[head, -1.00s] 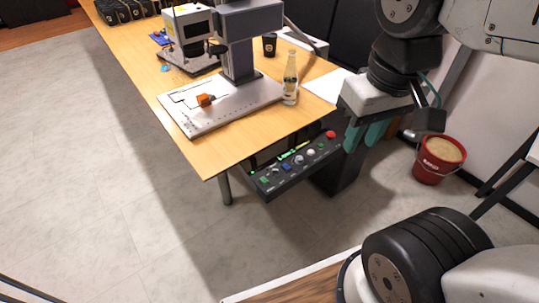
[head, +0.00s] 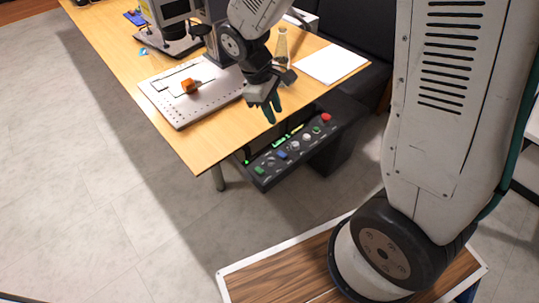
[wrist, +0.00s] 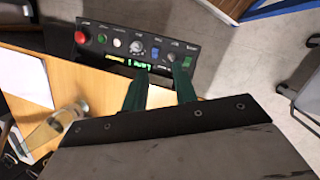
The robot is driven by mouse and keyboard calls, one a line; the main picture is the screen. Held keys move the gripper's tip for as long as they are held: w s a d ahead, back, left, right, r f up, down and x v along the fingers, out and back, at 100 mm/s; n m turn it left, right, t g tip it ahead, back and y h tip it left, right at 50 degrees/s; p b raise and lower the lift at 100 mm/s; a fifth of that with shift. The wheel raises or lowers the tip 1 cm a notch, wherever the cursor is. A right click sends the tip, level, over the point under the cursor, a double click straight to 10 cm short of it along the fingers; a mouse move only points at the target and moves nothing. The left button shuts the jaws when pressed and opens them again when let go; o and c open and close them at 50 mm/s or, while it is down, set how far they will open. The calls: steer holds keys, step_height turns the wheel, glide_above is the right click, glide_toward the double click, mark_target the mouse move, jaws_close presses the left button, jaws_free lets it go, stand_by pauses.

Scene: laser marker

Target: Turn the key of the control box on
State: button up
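The black control box (head: 305,148) is mounted below the table's front edge, its sloped panel lined with buttons and knobs. A red button (head: 326,118) is at one end and a green one (head: 260,170) at the other. A silver round switch (wrist: 136,46) sits mid-panel, beside a blue button (wrist: 155,50). A small dark knob (wrist: 171,57) lies between blue and green. I cannot tell which holds the key. A green display (wrist: 140,65) is lit. My gripper (head: 272,110) is open and empty, with teal fingers above the box. The fingers (wrist: 160,75) overlap the display side in the wrist view.
The wooden table (head: 190,140) carries a perforated plate (head: 178,115) with an orange piece (head: 190,86), a glass bottle (head: 281,45) and white paper (head: 332,63).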

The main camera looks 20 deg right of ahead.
mark_target(271, 161)
steer(key=f+n, duration=0.1)
steer(key=f, duration=0.6)
steer(key=w+f+n, duration=0.1)
steer(key=f, duration=0.6)
steer(key=f+n, duration=0.2)
steer(key=f, duration=0.5)
steer(key=shift+w+a+g+h, duration=0.15)
steer(key=shift+w+g+h, duration=0.15)
steer(key=shift+h, duration=0.1)
jaws_close()
